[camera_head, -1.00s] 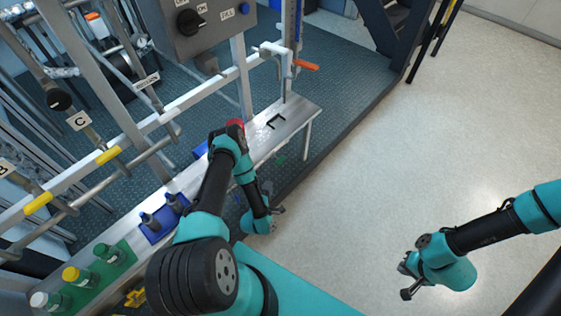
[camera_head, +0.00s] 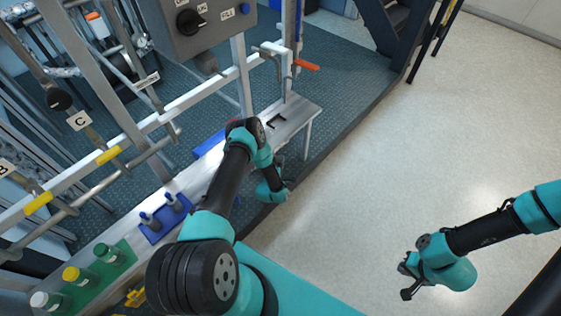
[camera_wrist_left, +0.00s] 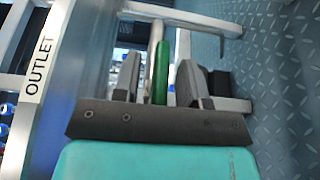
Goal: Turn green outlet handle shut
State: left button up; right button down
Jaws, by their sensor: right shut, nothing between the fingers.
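In the left wrist view, the green outlet handle (camera_wrist_left: 162,72) is a slim green bar on a pale stem. It stands between the fingers of my left gripper (camera_wrist_left: 158,82), which is open, with a small gap visible on each side. An OUTLET label (camera_wrist_left: 42,62) is at the left of that view. In the head view, my left arm reaches over the bench and its wrist (camera_head: 276,188) hangs by the bench's right edge; the fingers and the green handle are not clearly visible there. My right gripper (camera_head: 405,280) is shut and empty over the floor at right.
The metal bench (camera_head: 285,118) carries a blue holder (camera_head: 165,222) and green-based bottles (camera_head: 75,275). A clamp with an orange handle (camera_head: 306,65) stands at its far end. A control box (camera_head: 200,25) is above. The floor at right is clear.

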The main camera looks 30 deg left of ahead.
pick_arm(q)
jog(key=shift+w, duration=0.3)
jog(key=shift+c, duration=0.3)
grip_shut()
